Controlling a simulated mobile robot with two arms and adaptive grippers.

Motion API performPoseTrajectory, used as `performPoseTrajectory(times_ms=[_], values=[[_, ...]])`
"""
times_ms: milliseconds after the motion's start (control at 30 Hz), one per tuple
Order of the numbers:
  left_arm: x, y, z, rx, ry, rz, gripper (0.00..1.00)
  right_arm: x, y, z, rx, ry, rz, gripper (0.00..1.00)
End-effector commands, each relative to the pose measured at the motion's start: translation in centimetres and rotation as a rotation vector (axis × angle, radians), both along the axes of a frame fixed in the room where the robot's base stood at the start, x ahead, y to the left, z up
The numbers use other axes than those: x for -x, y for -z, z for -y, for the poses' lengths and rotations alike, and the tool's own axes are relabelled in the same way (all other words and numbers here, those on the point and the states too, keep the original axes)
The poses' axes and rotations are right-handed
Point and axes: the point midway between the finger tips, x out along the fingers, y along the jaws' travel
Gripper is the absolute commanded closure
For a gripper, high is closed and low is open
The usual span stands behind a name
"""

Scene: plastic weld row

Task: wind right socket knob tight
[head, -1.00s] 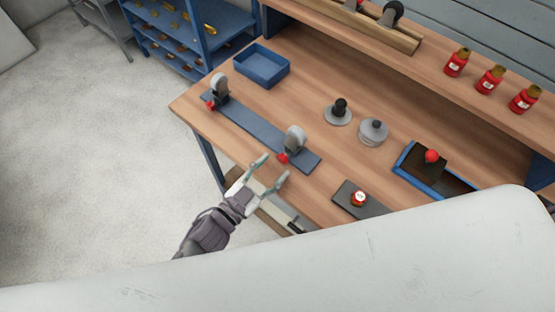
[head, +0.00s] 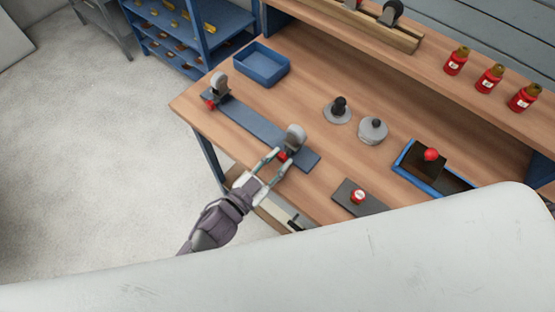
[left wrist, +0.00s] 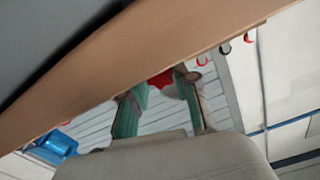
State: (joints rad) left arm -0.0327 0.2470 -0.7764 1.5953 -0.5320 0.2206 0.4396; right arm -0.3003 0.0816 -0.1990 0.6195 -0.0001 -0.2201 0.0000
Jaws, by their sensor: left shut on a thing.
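A long blue-grey rail (head: 250,122) lies along the near edge of the wooden bench. A grey socket stands at each end of it, the left one (head: 219,84) and the right one (head: 295,138). The right socket's red knob (head: 283,156) is at its near side. My left gripper (head: 279,158) reaches in from the near edge and is shut on this knob, with a finger on either side. In the left wrist view the red knob (left wrist: 162,79) shows between the green fingertips. The left socket has a red knob (head: 210,105) too. My right gripper is not in view.
A blue tray (head: 262,65) stands behind the rail. Two grey round parts (head: 372,131) stand at mid bench. A dark plate (head: 352,196) with a red-and-white piece and a blue-edged box (head: 420,168) lie to the right. Red bottles (head: 490,80) stand on the shelf.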

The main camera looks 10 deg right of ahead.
Motion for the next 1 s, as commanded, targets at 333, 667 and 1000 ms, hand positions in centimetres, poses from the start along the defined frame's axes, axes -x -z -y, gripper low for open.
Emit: performPoseTrajectory(times_ms=[333,667,1000], values=[[0.05,0.07,0.01,-0.204,0.0,0.261,1.0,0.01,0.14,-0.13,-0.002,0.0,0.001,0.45],[0.06,0.06,0.01,-0.222,0.001,0.282,1.0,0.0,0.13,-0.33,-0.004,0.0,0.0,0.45],[0.08,0.11,0.01,-0.222,0.001,0.281,0.45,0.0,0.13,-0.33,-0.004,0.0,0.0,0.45]])
